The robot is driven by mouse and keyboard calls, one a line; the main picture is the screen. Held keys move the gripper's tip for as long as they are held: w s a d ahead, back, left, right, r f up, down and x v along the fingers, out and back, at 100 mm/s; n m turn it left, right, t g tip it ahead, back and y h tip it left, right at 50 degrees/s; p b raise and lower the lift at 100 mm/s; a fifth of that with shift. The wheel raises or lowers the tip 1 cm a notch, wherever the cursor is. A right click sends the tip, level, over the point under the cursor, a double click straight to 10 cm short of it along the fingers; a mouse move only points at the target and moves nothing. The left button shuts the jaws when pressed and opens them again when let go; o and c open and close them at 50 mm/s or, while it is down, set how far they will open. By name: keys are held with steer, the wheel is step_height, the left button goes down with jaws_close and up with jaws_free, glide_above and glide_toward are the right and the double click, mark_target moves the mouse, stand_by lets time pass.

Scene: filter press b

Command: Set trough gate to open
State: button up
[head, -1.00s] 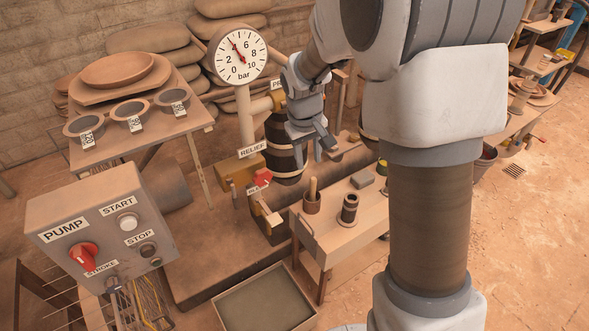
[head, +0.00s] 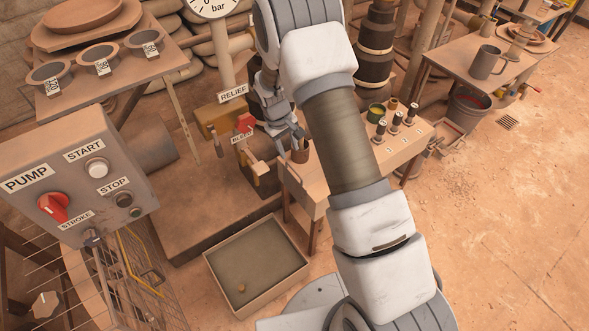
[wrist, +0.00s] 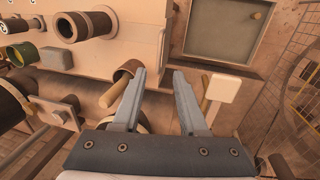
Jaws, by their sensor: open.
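My gripper (wrist: 160,76) is open and empty, fingers pointing away from the wrist camera. A pale block-like handle on a thin stem (wrist: 226,88) stands just right of the right finger, outside the jaws. It appears to be the pale lever (head: 257,169) below the RELIEF sign in the head view; I take it for the trough gate, but no label on it is readable. In the head view my gripper (head: 291,134) is just right of the red RELIEF handle (head: 245,123). The gate's position, open or closed, cannot be told.
A cup holding a wooden-handled tool (head: 300,152) stands at the small table's corner, close to my gripper; its wooden handle (wrist: 114,92) shows by the left finger. A shallow tray (head: 228,283) lies on the floor in front. The pump control box (head: 85,175) stands at left.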

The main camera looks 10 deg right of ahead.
mark_target(296, 172)
step_height(296, 172, down, 11)
steer(key=d+b, duration=0.2)
steer(key=shift+w, duration=0.45)
steer(key=shift+f, duration=0.1)
jaws_close()
stand_by(0.9)
